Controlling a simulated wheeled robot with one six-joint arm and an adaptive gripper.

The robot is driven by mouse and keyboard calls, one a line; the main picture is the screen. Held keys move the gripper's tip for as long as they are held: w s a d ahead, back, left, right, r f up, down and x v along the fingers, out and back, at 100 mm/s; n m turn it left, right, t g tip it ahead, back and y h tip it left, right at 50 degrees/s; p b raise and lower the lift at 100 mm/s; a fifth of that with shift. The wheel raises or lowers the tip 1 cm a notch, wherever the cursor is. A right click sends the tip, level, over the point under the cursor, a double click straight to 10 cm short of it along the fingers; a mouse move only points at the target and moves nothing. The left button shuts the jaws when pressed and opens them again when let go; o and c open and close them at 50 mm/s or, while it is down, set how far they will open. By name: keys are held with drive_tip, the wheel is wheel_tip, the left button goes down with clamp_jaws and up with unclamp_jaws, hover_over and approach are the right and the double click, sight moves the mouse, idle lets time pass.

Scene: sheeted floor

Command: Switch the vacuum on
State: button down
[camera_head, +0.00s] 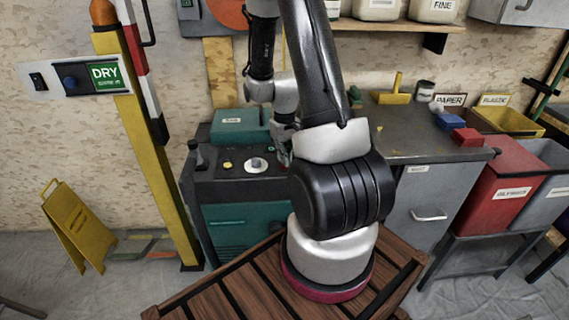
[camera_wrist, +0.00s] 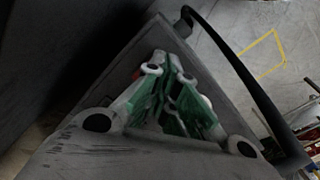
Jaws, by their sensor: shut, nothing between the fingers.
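A teal and dark grey machine (camera_head: 232,232), which looks like the vacuum, stands left of the grey workbench. Its dark top panel (camera_head: 210,176) carries a yellow button (camera_head: 227,164) and a pale round dial (camera_head: 256,164). My gripper (camera_head: 284,156) is low over the right end of this panel, right of the dial. My arm partly hides that end. In the wrist view my gripper (camera_wrist: 172,78) is shut and empty, its green-padded fingers together above a dark grey surface. A small red bit (camera_wrist: 206,100) shows beside the fingers. I cannot tell whether the fingertips touch anything.
A teal box (camera_head: 238,126) sits at the back of the machine. A yellow post (camera_head: 150,150) with a DRY switch panel (camera_head: 92,77) stands at left. The workbench (camera_head: 400,142) and red bin (camera_head: 500,185) are at right. A black curved bar (camera_wrist: 240,75) arcs beside my gripper.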

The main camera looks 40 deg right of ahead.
drive_tip(key=shift+f, duration=0.8)
idle(0.4)
drive_tip(key=shift+r, duration=3.5)
drive_tip(key=s+a+r+t, duration=0.1)
drive_tip(key=s+a+r, duration=0.3)
drive_tip(key=r, duration=0.4)
drive_tip(key=s+a+r+t, duration=0.2)
drive_tip(key=s+a+r, duration=0.1)
drive_tip(key=s+r, duration=0.4)
drive_tip(key=s+a+r+t, duration=0.1)
drive_tip(key=s+a+r, duration=0.3)
drive_tip(key=r, duration=0.6)
drive_tip(key=shift+s+a+n, duration=0.35)
drive_tip(key=shift+s+n, duration=0.05)
drive_tip(key=shift+s, duration=0.25)
